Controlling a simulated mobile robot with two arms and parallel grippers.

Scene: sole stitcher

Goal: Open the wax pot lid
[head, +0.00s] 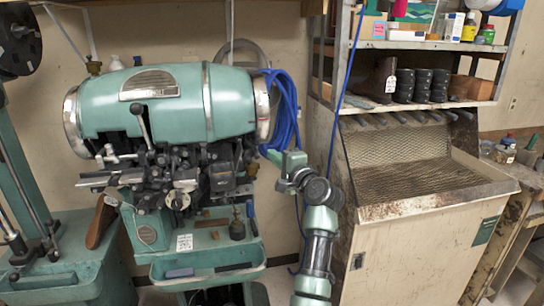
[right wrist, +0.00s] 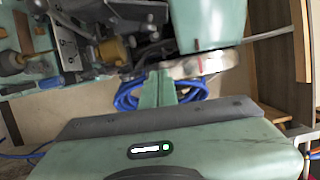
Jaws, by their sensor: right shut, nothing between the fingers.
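The green stitching machine (head: 165,100) stands at the left centre of the head view, with levers and dark metal parts under its barrel. I cannot tell for certain which part is the wax pot or its lid; a dark box-like part (head: 222,180) sits at the right of the mechanism. My right gripper (head: 274,155) is shut and empty, just below the barrel's right end and in front of the blue cable. In the right wrist view its green fingers (right wrist: 166,88) point toward the barrel's pale end ring (right wrist: 200,64). My left gripper is out of view.
A coil of blue cable (head: 287,105) hangs behind the barrel's right end. A green tool tray (head: 205,258) is below the mechanism. A cream cabinet with a mesh bay (head: 415,180) and shelves stands close to the right of my arm.

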